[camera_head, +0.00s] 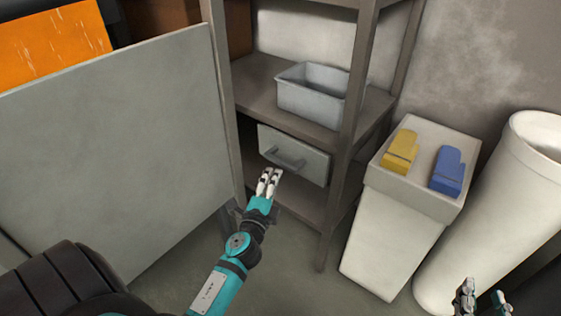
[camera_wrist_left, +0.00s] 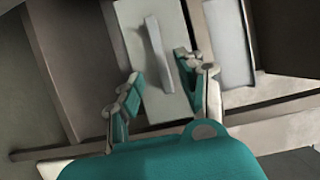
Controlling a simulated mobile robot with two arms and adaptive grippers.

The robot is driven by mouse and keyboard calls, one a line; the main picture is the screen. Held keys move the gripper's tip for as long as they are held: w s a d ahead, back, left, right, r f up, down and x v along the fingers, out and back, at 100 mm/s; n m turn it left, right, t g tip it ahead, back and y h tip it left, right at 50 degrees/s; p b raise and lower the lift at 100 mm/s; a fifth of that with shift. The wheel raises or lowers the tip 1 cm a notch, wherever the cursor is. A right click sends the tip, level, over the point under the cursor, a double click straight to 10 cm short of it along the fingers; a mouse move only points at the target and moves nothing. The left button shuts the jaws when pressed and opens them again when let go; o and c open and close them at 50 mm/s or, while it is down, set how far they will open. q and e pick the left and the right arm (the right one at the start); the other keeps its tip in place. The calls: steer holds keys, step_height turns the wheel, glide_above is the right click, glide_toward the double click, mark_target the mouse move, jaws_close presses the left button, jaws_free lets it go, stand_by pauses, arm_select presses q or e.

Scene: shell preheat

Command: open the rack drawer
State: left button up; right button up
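The rack drawer (camera_head: 312,161) is a light grey box front under a shelf of the brown rack, with a bar handle (camera_head: 281,159) across it. It looks closed or nearly so; I cannot tell exactly. My left gripper (camera_head: 268,176) is just in front of and below the handle. In the left wrist view the left gripper (camera_wrist_left: 160,82) is open, its two fingers apart with the drawer front (camera_wrist_left: 140,45) beyond and the handle (camera_wrist_left: 156,55) between them in the picture. I see no contact with the handle. My right gripper (camera_head: 482,298) shows at the bottom right edge, fingers apart, holding nothing visible.
A grey bin (camera_head: 312,98) stands on the shelf above the drawer. A rack post (camera_head: 345,135) rises right of the drawer, and a large grey panel (camera_head: 115,150) stands left. A pale pedestal (camera_head: 392,245) holds yellow (camera_head: 400,152) and blue (camera_head: 447,172) items, beside a white cylinder (camera_head: 490,215).

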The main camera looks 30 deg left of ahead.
mark_target(280, 165)
arm_select(q)
steer(key=x, duration=0.7)
steer(key=shift+w+f, duration=0.1)
steer(key=shift+w, duration=0.15)
steer(key=shift+w+a, duration=0.2)
steer(key=shift+w, duration=0.25)
arm_select(e)
steer(key=shift+w+a+r+t, duration=0.1)
steer(key=shift+r+t, duration=0.25)
steer(key=shift+r, duration=0.2)
steer(key=shift+w+a+r+t, duration=0.1)
steer(key=shift+r+t, duration=0.25)
steer(key=shift+r, duration=0.15)
arm_select(q)
jaws_close()
